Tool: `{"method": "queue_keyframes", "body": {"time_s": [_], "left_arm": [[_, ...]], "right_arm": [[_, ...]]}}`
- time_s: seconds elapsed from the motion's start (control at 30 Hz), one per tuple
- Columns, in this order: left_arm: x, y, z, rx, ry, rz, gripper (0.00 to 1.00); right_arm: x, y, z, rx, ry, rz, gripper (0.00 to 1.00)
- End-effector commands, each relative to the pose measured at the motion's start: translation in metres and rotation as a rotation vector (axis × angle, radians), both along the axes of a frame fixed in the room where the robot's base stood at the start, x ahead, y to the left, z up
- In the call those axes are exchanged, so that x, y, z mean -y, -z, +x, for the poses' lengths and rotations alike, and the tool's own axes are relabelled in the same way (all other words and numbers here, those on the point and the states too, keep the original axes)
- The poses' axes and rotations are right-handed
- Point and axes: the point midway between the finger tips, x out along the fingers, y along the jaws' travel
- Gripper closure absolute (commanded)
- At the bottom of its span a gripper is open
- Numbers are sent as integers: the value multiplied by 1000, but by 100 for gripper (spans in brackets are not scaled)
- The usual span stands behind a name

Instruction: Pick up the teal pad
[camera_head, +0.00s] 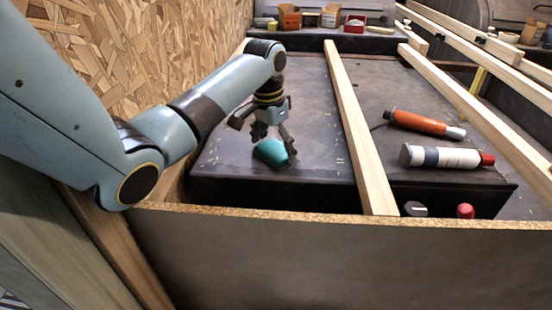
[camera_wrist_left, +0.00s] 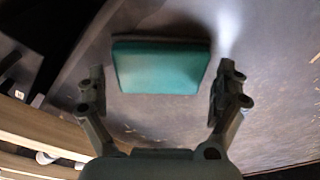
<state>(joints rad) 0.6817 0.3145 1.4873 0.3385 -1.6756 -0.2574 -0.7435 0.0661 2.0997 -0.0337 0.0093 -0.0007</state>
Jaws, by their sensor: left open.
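The teal pad (camera_head: 270,153) lies on the dark top of the box-like surface, near its left front part. In the left wrist view the teal pad (camera_wrist_left: 161,67) shows as a rounded block ahead of and between my two fingers. My left gripper (camera_head: 274,142) hangs above the pad, fingers pointing down, and partly covers it in the head view. In the left wrist view the left gripper (camera_wrist_left: 158,100) is open, with nothing between its fingertips and the pad just beyond them. My right gripper is not in view.
A wooden beam (camera_head: 357,130) crosses the surface right of the pad. Beyond it lie an orange tube (camera_head: 420,122) and a white tube (camera_head: 440,157). A chipboard wall (camera_head: 150,50) stands on the left. A panel edge (camera_head: 300,216) runs across the front.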

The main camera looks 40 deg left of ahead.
Motion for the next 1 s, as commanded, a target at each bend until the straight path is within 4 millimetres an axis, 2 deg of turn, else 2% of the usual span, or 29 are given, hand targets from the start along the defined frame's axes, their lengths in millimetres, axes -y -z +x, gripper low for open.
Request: {"method": "queue_keyframes", "body": {"time_s": [0.37,0.77,1.0], "left_arm": [[0,1,1,2,0,0,1],[0,2,1,1,0,0,54],[0,1,1,1,0,0,54]], "right_arm": [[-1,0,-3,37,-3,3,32],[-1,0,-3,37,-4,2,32],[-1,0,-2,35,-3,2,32]]}}
